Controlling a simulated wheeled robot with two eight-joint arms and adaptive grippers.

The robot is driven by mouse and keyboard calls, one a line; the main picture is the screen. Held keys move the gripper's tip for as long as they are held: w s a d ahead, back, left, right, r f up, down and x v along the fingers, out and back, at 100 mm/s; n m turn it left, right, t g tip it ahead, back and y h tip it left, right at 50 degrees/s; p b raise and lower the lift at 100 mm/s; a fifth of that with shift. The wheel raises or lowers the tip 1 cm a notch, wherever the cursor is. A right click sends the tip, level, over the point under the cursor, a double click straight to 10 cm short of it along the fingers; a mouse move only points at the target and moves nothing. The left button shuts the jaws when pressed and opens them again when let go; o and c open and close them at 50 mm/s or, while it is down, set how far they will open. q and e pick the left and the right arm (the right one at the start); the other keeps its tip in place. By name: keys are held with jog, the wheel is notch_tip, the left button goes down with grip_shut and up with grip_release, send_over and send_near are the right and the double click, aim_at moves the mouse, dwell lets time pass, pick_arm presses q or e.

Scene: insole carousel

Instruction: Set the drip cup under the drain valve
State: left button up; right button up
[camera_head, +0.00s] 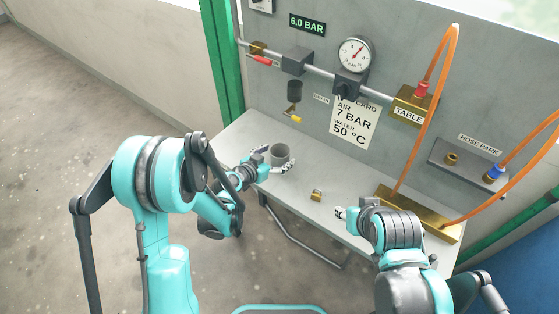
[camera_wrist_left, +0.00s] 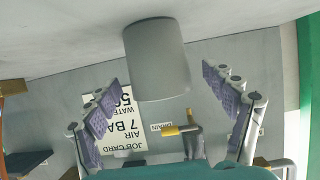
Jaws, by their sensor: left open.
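The grey drip cup (camera_head: 280,152) stands upright on the bench near its left end. The drain valve (camera_head: 293,113), with a yellow handle, hangs from the pipe on the panel above and behind the cup. My left gripper (camera_head: 274,161) is open at the cup, with a finger to each side. In the left wrist view, which is upside down, the cup (camera_wrist_left: 155,62) shows between and beyond the spread fingers, with gaps on both sides. The yellow handle (camera_wrist_left: 180,130) shows there too. My right gripper (camera_head: 346,213) is over the bench's front edge; its jaws are unclear.
The bench between cup and padlock is clear.

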pick_arm(q)
jog(key=shift+x, duration=1.05)
jog(key=shift+s, duration=0.1)
jog(key=c, duration=1.4)
jog(key=shift+o, duration=0.2)
jog(key=shift+r, duration=0.15)
